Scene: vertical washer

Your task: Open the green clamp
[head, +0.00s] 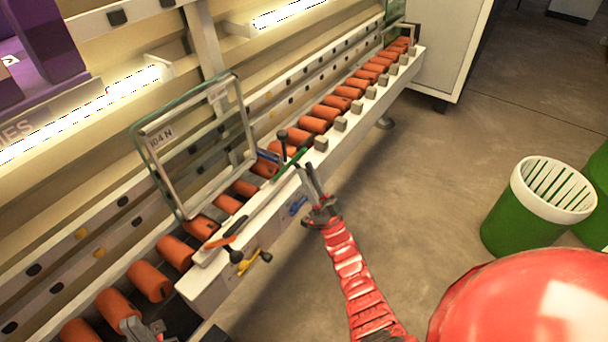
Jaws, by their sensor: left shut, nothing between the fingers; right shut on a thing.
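The green clamp (287,166) sits on the near rail of the roller conveyor, beside the lower right corner of the framed glass panel. Its green bar lies slanted across the rail. My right gripper (304,172), on the red arm, is at the clamp's near side with its fingers shut on it. The fingers hide part of the contact. My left gripper (130,324) is low at the left by the rollers, shut and empty. It is partly cut off by the bottom edge, well apart from the clamp.
The glass panel (153,116) stands upright over the orange rollers (313,124). A blue clamp part (298,206), a yellow one (253,262) and an orange one (225,242) sit along the rail. Green bins with white rims (515,215) stand on open floor at right.

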